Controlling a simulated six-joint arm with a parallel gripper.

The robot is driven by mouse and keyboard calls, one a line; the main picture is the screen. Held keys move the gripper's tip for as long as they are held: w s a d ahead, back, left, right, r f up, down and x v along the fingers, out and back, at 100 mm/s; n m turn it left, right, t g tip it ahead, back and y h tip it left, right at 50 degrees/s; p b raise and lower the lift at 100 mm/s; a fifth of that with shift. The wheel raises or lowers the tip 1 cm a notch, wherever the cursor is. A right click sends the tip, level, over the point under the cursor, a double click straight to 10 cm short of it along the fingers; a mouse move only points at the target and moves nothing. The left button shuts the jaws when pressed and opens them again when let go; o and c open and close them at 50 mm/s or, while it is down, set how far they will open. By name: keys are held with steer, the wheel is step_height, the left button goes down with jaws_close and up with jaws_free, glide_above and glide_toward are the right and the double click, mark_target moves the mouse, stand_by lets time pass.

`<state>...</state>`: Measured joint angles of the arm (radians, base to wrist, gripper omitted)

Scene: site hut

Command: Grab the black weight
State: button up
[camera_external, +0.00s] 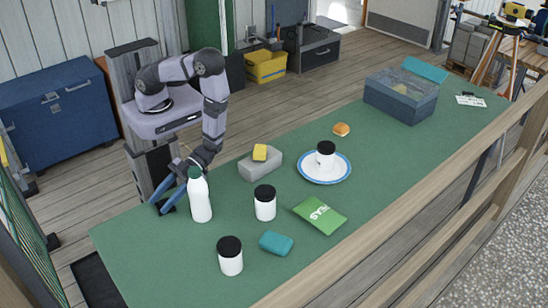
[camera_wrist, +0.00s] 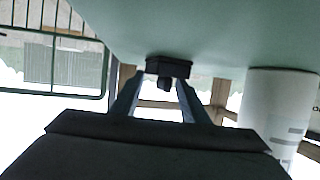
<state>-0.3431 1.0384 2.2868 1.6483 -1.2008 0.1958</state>
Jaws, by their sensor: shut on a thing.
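The black weight (camera_wrist: 168,68) is a small dark block between my fingertips in the wrist view. My gripper (camera_wrist: 160,82) is shut on it, with one finger on each side. In the external view my gripper (camera_external: 164,203) reaches down at the left end of the green table, behind a white bottle. The weight is small and mostly hidden there. I cannot tell whether it touches the table top.
The white bottle (camera_external: 200,198) stands close beside my gripper; a white cylinder (camera_wrist: 275,115) shows at right in the wrist view. The table's front left is clear.

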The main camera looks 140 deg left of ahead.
steer(key=shift+r, duration=0.25)
jaws_close()
steer(key=shift+r, duration=4.75)
